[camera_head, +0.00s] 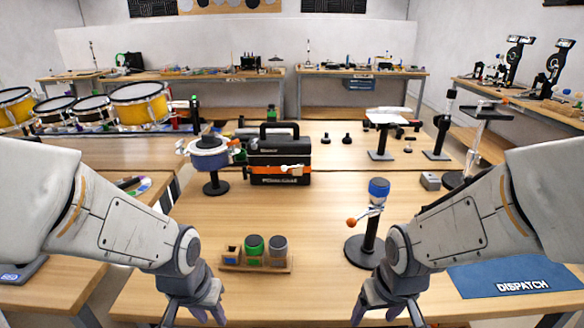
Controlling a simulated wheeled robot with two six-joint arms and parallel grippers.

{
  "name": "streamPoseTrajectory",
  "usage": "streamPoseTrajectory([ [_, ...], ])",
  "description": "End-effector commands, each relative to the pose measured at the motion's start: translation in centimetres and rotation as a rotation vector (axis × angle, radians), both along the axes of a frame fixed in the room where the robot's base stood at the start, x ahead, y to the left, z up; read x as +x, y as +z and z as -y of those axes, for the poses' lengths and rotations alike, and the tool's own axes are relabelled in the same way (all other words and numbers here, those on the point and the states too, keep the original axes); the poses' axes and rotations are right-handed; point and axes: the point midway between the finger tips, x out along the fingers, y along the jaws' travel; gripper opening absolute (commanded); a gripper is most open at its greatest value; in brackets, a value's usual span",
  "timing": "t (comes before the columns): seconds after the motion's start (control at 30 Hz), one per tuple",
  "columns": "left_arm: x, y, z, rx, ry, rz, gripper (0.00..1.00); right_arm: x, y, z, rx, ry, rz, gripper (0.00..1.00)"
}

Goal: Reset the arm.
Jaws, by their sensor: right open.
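Both of my arms reach in from the sides with the grippers low at the near edge of the table (320,300). My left gripper (194,316) hangs at the bottom, just in front of and left of a small wooden rack (254,268). Its fingers look spread, with the tips cut off by the frame edge. My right gripper (388,315) is open at the bottom, in front of a dark round-based stand (364,251). I see nothing held in either gripper, though the space between the lowest fingertips is partly out of frame.
The rack holds a green-lidded jar (254,245) and a grey-lidded jar (278,246). A black toolbox (279,158) stands further back. A blue DISPATCH mat (520,280) lies at right. The table between rack and stand is clear.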

Motion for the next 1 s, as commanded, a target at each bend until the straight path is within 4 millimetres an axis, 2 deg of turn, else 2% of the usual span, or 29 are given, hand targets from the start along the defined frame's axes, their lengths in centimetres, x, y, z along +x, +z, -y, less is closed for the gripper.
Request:
streamPoseTrajectory([
  [0.03, -0.5, 1.3, 1.1, -0.003, -0.037, -0.006, 0.32, -0.5, 1.3, -1.1, 0.003, 0.037, -0.006, 0.74],
  [0.27, -3.7, 5.4, 5.4, -0.010, -0.204, -0.053, 0.32, -3.7, 5.4, -5.4, 0.010, 0.202, -0.056, 0.74],
  [0.4, -6.8, 8.5, 8.1, -0.012, -0.338, -0.093, 0.32, -6.8, 8.5, -8.1, 0.012, 0.335, -0.096, 0.74],
  [0.53, -10.1, 11.3, 10.0, -0.010, -0.465, -0.134, 0.32, -10.2, 11.3, -9.9, 0.009, 0.463, -0.137, 0.74],
  [0.7, -12.2, 12.5, 10.5, -0.005, -0.542, -0.165, 0.32, -12.3, 12.4, -10.8, 0.005, 0.538, -0.166, 0.74],
  [1.0, -12.3, 12.5, 10.5, -0.004, -0.544, -0.166, 0.32, -12.4, 12.5, -10.8, 0.004, 0.540, -0.167, 0.74],
])
